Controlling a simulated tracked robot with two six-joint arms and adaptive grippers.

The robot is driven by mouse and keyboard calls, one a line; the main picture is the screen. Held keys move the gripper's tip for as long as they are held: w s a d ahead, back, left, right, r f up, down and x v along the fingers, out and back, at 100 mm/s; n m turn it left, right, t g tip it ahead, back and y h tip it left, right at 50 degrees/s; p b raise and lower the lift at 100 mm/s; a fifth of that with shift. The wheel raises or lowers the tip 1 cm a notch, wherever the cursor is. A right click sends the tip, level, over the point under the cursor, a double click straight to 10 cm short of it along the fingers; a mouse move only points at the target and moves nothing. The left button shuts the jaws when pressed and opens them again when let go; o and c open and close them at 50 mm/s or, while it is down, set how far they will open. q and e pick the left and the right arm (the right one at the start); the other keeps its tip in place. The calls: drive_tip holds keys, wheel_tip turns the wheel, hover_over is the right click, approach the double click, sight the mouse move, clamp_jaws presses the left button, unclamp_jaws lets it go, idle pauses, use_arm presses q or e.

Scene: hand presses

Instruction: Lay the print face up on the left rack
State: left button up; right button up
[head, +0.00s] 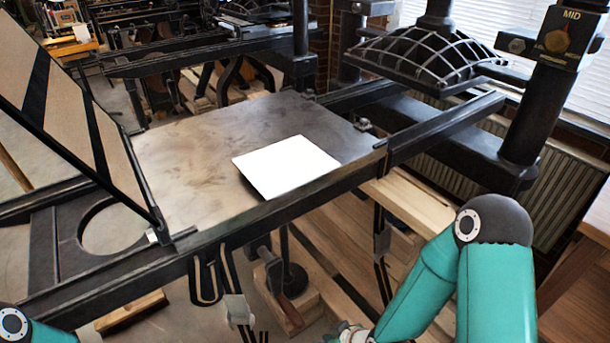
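A white sheet (285,167), seemingly the print, lies flat on the grey metal press bed (195,160), near its front right edge. Its upper side looks plain white, with no image visible. I cannot make out a left rack in this view. My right arm comes in at the lower right and bends down. Part of what looks like my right gripper (350,335) shows at the bottom edge, well below and apart from the sheet; its fingers are cut off. Only a bit of my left arm shows in the bottom left corner, and its gripper is out of view.
A hinged frame (75,110) stands tilted up left of the bed. A ribbed black platen (425,50) hangs at the upper right, beside a black column with a "MID" dial (555,40). A dark rail (300,195) runs along the bed's front. Other presses stand behind.

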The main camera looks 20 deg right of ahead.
drive_tip(key=w+d+r+n+t+p, duration=0.2)
drive_tip(key=w+r+n+t, duration=0.4)
drive_tip(key=r, duration=0.7)
drive_tip(key=n+t+y+p, duration=0.2)
drive_tip(key=n+t, duration=0.3)
drive_tip(key=n, duration=0.6)
approach(295, 172)
drive_tip(key=shift+n+t, duration=0.3)
drive_tip(key=shift+n, duration=0.1)
drive_tip(key=w+p, duration=0.2)
drive_tip(key=w+a+f+p, duration=0.1)
drive_tip(key=w, duration=0.1)
drive_tip(key=shift+w+a, duration=0.1)
drive_tip(key=shift+b+x, duration=0.5)
drive_tip(key=shift+x, duration=0.3)
drive_tip(key=shift+r, duration=0.15)
clamp_jaws()
